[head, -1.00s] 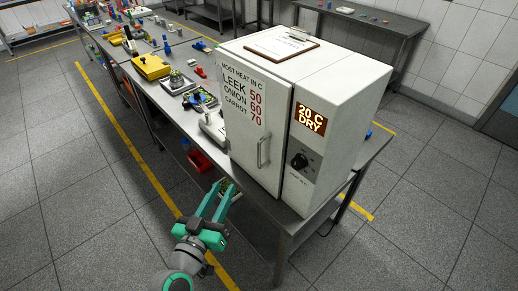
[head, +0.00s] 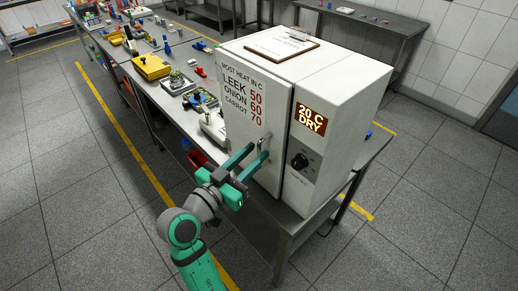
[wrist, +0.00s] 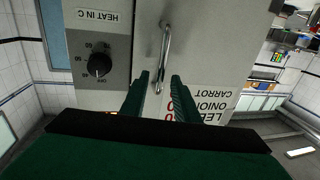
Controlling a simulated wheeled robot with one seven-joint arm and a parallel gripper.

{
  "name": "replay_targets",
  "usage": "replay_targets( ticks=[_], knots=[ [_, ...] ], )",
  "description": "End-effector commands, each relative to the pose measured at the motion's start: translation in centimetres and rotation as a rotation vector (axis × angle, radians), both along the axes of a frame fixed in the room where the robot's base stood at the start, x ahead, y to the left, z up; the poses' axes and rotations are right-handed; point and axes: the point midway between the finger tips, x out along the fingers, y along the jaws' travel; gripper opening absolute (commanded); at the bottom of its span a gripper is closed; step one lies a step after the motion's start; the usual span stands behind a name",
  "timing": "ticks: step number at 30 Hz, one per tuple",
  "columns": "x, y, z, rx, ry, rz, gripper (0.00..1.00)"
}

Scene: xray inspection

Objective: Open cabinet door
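The white cabinet (head: 300,120) stands on the table's near end, its door (head: 243,115) shut. The door carries a temperature list and a vertical metal bar handle (head: 263,142), which also shows in the wrist view (wrist: 165,50). In the wrist view the handle's end lies between the open fingertips (wrist: 160,80), with a gap on each side. I cannot tell how deep the handle sits between them. Part of the handle is hidden by a finger in the head view.
A dial (head: 299,161) and a lit "20 C DRY" sign (head: 311,119) are on the panel right of the door. A clipboard (head: 282,46) lies on top. Devices and small parts crowd the table behind on the left. The floor in front is clear.

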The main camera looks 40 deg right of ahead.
Motion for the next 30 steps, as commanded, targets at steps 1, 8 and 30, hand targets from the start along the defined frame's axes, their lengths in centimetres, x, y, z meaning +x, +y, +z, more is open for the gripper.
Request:
replay_targets(
  ticks=[1, 8, 30],
  knots=[
    [0.2, -0.8, 0.0, 0.001, 0.000, -0.002, 0.28],
    [0.7, -2.4, 0.0, 0.001, 0.000, 0.000, 0.28],
    [0.7, -2.7, 0.0, 0.001, 0.000, -0.009, 0.00]
  ],
)
